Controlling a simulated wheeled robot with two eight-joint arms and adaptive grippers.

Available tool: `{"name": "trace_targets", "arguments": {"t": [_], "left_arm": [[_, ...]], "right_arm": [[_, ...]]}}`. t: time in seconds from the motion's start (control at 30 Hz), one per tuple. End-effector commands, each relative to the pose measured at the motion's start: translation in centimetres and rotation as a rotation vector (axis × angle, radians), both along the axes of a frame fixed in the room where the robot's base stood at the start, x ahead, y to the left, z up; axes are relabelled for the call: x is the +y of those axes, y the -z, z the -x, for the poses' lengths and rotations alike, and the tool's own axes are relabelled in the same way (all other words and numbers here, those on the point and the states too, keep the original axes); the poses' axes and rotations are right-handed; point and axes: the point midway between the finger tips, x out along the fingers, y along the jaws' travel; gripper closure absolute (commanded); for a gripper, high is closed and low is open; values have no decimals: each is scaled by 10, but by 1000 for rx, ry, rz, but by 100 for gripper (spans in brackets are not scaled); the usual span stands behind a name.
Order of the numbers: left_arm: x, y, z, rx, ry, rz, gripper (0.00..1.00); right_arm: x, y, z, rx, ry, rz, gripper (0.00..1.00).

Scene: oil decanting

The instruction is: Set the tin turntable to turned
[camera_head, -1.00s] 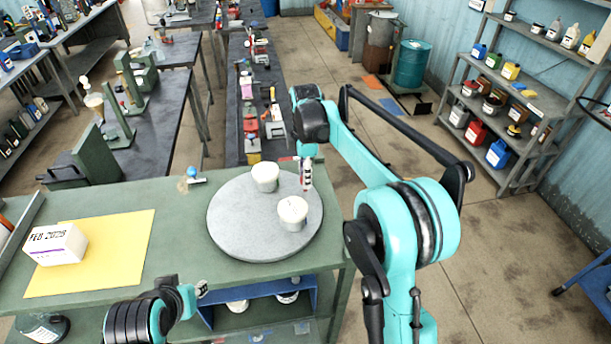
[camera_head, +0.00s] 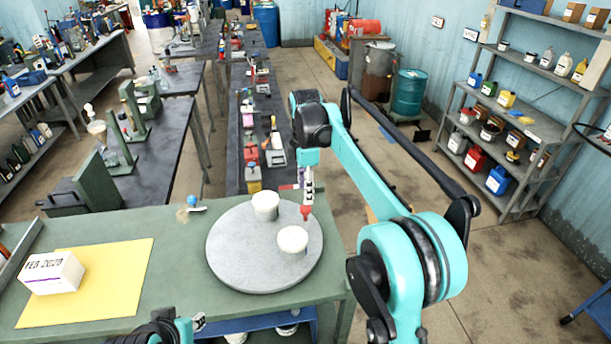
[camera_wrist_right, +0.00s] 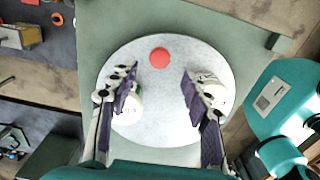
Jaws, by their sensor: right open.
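The tin turntable (camera_head: 235,262) is a round grey disc on the green table. Two white tins, a rear one (camera_head: 265,205) and a front one (camera_head: 293,240), stand on it. A red knob (camera_head: 305,212) shows at its right edge and near the disc's rim in the right wrist view (camera_wrist_right: 160,57). My right gripper (camera_head: 306,190) is open and empty, above the knob in the head view. In the wrist view its fingers (camera_wrist_right: 157,95) are spread, partly covering both tins. My left gripper (camera_head: 199,322) barely shows at the bottom edge; its jaws are unclear.
A white box (camera_head: 52,273) marked with a FEB date sits on a yellow sheet (camera_head: 115,285) at the table's left. A small blue-topped item (camera_head: 192,202) is near the back edge. The green tabletop (camera_head: 180,250) is bare between the sheet and turntable.

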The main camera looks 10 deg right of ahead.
Motion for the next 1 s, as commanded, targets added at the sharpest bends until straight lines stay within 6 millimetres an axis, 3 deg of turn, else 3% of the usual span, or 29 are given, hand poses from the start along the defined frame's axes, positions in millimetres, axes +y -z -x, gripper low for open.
{"name": "trace_targets", "arguments": {"t": [0.1,0.3,0.83,1.0], "left_arm": [[0,0,0,0,0,0,68],[0,0,0,0,0,0,68],[0,0,0,0,0,0,68],[0,0,0,0,0,0,68]], "right_arm": [[0,-25,0,0,0,0,51],[0,-50,0,0,0,0,51],[0,-56,0,-1,2,0,51],[-5,-62,16,-39,101,-4,51]]}}
